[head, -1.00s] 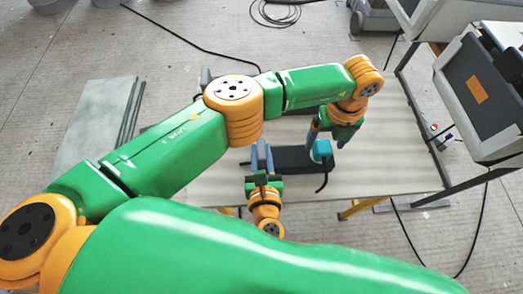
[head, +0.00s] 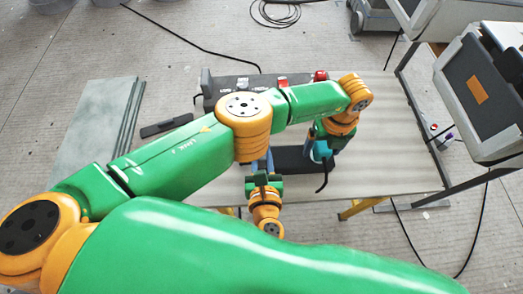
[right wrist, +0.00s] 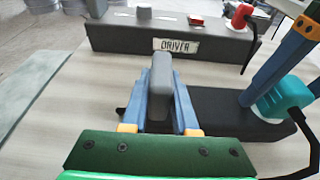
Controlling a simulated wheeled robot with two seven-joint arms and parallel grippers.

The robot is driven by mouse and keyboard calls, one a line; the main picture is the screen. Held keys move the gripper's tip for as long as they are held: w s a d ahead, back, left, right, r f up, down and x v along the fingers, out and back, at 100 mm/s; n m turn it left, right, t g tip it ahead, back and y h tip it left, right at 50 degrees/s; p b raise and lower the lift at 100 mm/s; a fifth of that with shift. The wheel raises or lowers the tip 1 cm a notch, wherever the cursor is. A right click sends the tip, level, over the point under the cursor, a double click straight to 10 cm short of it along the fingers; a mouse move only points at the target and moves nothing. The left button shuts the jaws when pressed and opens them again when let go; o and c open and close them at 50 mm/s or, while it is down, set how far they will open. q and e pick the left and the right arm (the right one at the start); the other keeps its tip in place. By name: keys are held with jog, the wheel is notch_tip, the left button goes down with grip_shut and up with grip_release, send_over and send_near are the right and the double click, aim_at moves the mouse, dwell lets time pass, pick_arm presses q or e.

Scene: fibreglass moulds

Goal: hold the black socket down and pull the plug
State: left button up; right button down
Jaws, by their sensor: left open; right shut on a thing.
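The black socket (right wrist: 225,112) is a long dark block flat on the table, partly hidden by my arms in the head view (head: 290,158). The teal plug (right wrist: 282,98) stands at its right end, with a black cable running from it; it also shows in the head view (head: 321,151). My right gripper (right wrist: 163,75) is shut on an upright grey piece (right wrist: 182,100) at the socket's left end. My left gripper (head: 322,143) is open and low over the plug, with its blue fingers on either side. I cannot tell whether they touch it.
A grey box labelled DRIVER (right wrist: 175,38), with a red plug (right wrist: 241,16), stands at the table's (head: 400,150) back edge. A dark bar (head: 166,126) lies left of it. Grey equipment on a stand (head: 490,85) is at the right. The table's right part is clear.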

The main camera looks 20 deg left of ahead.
aim_at(324, 146)
pick_arm(q)
jog(key=shift+c, duration=0.2)
grip_shut()
dwell(0.3)
jog(key=shift+r, duration=0.1)
jog(key=shift+r, duration=2.95)
jog(key=shift+r, duration=2.5)
